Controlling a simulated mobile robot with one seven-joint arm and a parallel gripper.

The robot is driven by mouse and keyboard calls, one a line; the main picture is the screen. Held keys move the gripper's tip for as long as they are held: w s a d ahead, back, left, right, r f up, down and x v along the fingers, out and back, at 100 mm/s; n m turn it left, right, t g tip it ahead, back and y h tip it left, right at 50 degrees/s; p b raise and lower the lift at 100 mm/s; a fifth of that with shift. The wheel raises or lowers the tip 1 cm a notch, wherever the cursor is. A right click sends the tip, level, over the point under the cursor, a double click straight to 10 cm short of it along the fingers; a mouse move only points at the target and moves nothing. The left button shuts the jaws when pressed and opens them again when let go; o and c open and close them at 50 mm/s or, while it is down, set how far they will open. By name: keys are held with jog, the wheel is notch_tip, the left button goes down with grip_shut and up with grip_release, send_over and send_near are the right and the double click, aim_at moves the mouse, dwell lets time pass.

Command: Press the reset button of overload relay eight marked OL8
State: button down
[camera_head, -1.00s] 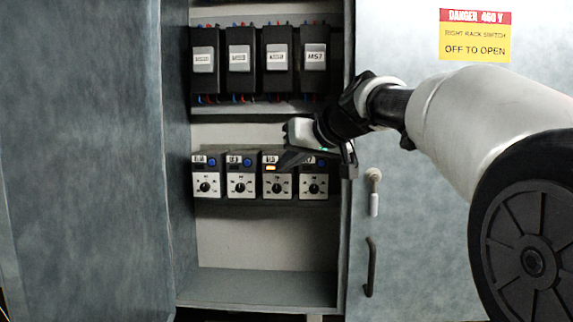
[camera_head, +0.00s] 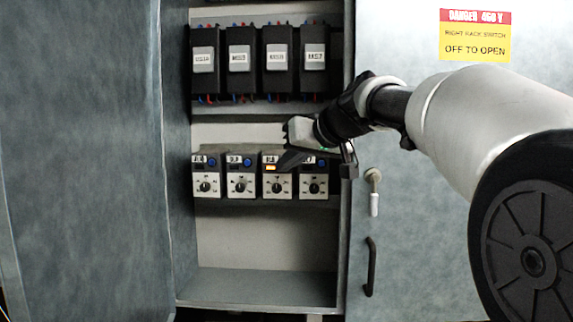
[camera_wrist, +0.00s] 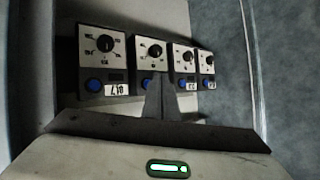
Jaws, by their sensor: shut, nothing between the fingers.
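Overload relays with dials and blue buttons stand in a row in the open cabinet. The third from the left (camera_head: 277,186) in the head view has an amber-lit window; its label is too small to read surely, but its place beside OL7 fits OL8. In the wrist view this relay (camera_wrist: 152,50) is second from the left, and its blue reset button (camera_wrist: 147,84) shows partly beside my fingers. My gripper (camera_head: 284,165) is shut and empty, its tips in front of that relay's upper right and hiding the button in the head view. I cannot tell whether they touch it.
The relay marked OL7 (camera_wrist: 101,62) is at the left in the wrist view and rightmost (camera_head: 314,187) in the head view. Black starter units (camera_head: 277,55) hang above. The cabinet's right door (camera_head: 420,240) and left panel (camera_head: 85,160) flank the opening. The space below the relays is empty.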

dwell(0.3)
jog(key=shift+w, duration=0.45)
jog(key=shift+w+d+p, duration=0.2)
jog(key=shift+w+p, duration=0.1)
jog(key=shift+w, duration=0.15)
dwell(1.2)
jog(key=shift+s+d+f+b, duration=0.25)
jog(key=shift+s+b, duration=0.2)
jog(key=shift+b, duration=0.2)
